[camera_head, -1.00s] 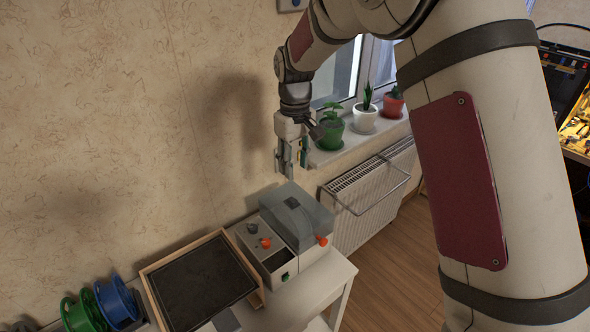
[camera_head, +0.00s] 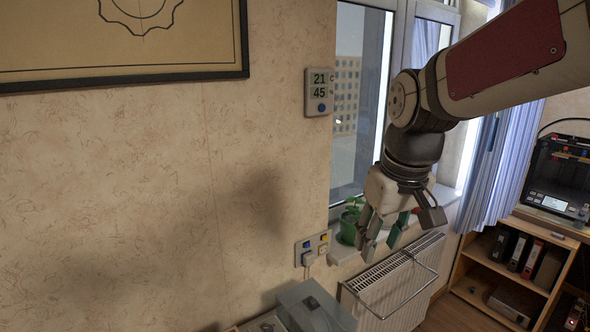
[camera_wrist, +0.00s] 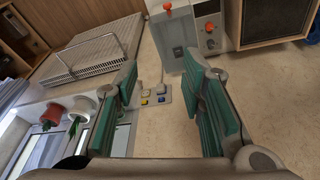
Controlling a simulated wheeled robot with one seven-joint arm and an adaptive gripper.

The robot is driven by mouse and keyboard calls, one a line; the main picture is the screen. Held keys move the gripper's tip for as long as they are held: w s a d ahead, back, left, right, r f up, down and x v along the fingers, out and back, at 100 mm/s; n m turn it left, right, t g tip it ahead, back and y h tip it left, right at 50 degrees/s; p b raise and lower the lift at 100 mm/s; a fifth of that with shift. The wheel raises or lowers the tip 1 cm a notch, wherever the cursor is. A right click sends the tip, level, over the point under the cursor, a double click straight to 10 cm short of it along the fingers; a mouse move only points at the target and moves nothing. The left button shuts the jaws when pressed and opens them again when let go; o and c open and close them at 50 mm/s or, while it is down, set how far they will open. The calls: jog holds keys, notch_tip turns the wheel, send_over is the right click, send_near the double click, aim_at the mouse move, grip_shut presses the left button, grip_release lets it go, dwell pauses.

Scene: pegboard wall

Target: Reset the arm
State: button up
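My gripper (camera_head: 383,236) hangs from my arm in front of the windowsill in the head view, pointing down and apart from everything around it. In the wrist view its two green-padded fingers (camera_wrist: 165,105) stand wide apart with nothing between them. Behind them, farther off, are the wall and a socket panel. My arm reaches in from the right side of the head view.
A socket panel (camera_head: 312,248) and a thermometer display (camera_head: 319,92) are on the wall. A grey machine (camera_head: 312,309) stands below. A radiator (camera_head: 395,285) is under the sill, with a potted plant (camera_head: 349,226) above. A shelf (camera_head: 487,284) with a 3D printer (camera_head: 560,175) is right.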

jog(key=s+d+m+t, duration=0.1)
jog(key=s+d, duration=0.1)
jog(key=s, duration=0.6)
jog(key=s+d+r+m+t, duration=0.1)
jog(key=s+d+m, duration=0.1)
jog(key=s, duration=0.7)
jog(key=shift+d+t, duration=0.4)
jog(key=shift+d, duration=0.05)
jog(key=shift+r, duration=0.15)
